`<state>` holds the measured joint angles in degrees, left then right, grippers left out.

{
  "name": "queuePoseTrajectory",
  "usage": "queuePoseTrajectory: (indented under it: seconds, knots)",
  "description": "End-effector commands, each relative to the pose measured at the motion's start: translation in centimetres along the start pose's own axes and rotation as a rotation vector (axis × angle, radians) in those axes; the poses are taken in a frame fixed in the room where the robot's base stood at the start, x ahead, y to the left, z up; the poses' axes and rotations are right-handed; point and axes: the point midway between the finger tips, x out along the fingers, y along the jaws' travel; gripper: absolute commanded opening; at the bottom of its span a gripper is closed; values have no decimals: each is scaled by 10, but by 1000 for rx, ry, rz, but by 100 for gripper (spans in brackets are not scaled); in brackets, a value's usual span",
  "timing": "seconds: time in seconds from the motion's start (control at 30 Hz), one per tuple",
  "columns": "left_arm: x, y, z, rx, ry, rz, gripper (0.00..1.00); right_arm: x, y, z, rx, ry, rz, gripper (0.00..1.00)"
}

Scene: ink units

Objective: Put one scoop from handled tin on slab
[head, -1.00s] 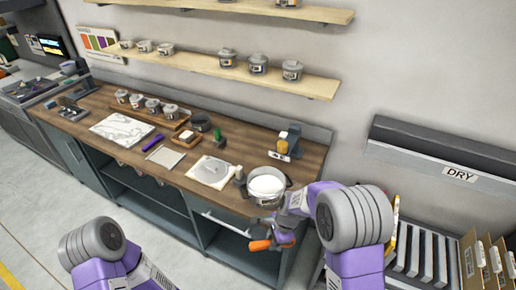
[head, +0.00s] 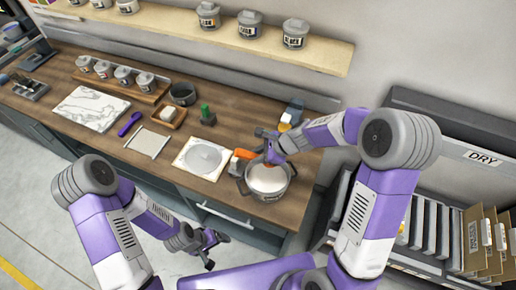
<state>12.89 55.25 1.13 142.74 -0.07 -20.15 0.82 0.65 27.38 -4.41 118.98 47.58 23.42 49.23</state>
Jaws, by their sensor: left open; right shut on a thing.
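The handled tin (head: 283,190) is a round grey pot with side handles and white contents, standing near the counter's front edge. My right gripper (head: 266,152) is at the tin's back rim, shut on an orange-handled tool, likely the scoop (head: 243,154). The tool's far end is hidden, so I cannot tell whether it is in the white contents. A pale square slab (head: 203,158) with a grey round area lies just left of the tin. A marbled white slab (head: 91,107) lies farther left. My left gripper (head: 208,246) is open and empty in front of the counter.
Between the slabs lie a purple tool (head: 129,124) and a pale flat sheet (head: 148,142). Behind are a dark bowl (head: 183,94), a small wooden tray (head: 167,119), a green-topped item (head: 206,115) and a rack of lidded jars (head: 123,76). A shelf (head: 200,38) overhangs the back.

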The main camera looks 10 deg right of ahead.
Motion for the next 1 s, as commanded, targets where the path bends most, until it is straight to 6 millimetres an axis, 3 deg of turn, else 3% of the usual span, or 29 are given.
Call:
queuePoseTrajectory:
  seconds: [0.7,1.0]
  knots:
    - [83,-31,-4,0,1,0,88,66,18,-68,1,1,1,0]
    - [103,-39,-5,0,1,0,88,81,22,-89,0,1,1,0]
